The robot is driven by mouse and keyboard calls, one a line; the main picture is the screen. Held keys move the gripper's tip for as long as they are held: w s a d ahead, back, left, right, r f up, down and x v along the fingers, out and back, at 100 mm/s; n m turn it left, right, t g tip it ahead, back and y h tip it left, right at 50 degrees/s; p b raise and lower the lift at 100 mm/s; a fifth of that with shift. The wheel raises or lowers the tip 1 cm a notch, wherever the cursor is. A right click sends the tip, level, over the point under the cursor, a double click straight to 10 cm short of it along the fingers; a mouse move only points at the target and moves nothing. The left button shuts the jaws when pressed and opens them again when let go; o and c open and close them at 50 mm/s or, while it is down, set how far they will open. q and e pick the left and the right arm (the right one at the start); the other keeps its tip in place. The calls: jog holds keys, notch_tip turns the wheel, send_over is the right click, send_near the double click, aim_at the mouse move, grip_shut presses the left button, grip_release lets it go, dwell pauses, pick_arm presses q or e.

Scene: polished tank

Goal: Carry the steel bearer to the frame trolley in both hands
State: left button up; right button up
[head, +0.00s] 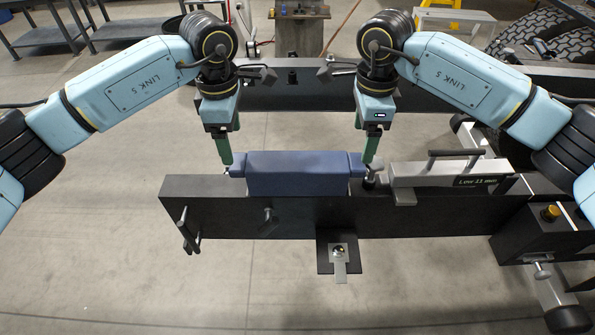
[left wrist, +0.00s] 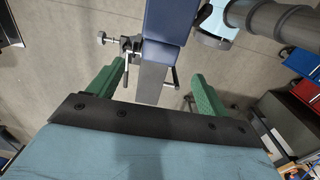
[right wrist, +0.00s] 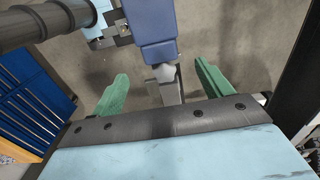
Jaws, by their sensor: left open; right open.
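A long blue block (head: 305,172), which appears to be the bearer, lies level along the top of a dark rail (head: 335,215) of the frame. It has a narrower step at each end. My left gripper (head: 226,160) is open and points down at its left end. My right gripper (head: 371,160) is open and points down at its right end. Contact cannot be told.
A pale gauge with a handle (head: 440,172), labelled "Low 23 mm", stands right of the block on the rail. Small clamps (head: 187,232) and a bracket (head: 339,260) stick out from the rail's front. A second dark rail (head: 290,93) lies behind. Wheels stand at right; bare floor lies left.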

aim_at(237, 159)
pick_arm(q)
notch_tip(237, 159, down, 11)
jog(key=shift+r, duration=0.2)
pick_arm(e)
notch_tip(237, 159, down, 10)
jog(key=shift+f, duration=0.25)
pick_arm(q)
grip_shut()
pick_arm(e)
grip_shut()
pick_arm(q)
jog(key=shift+w+d+r, duration=0.1)
jog(key=shift+w+r, duration=0.05)
jog(key=shift+r, duration=0.2)
pick_arm(e)
jog(key=shift+w+a+r, duration=0.1)
jog(key=shift+w+r, duration=0.1)
jog(key=shift+r, duration=0.15)
pick_arm(q)
jog(key=shift+w, duration=0.1)
pick_arm(e)
jog(key=shift+w, duration=0.1)
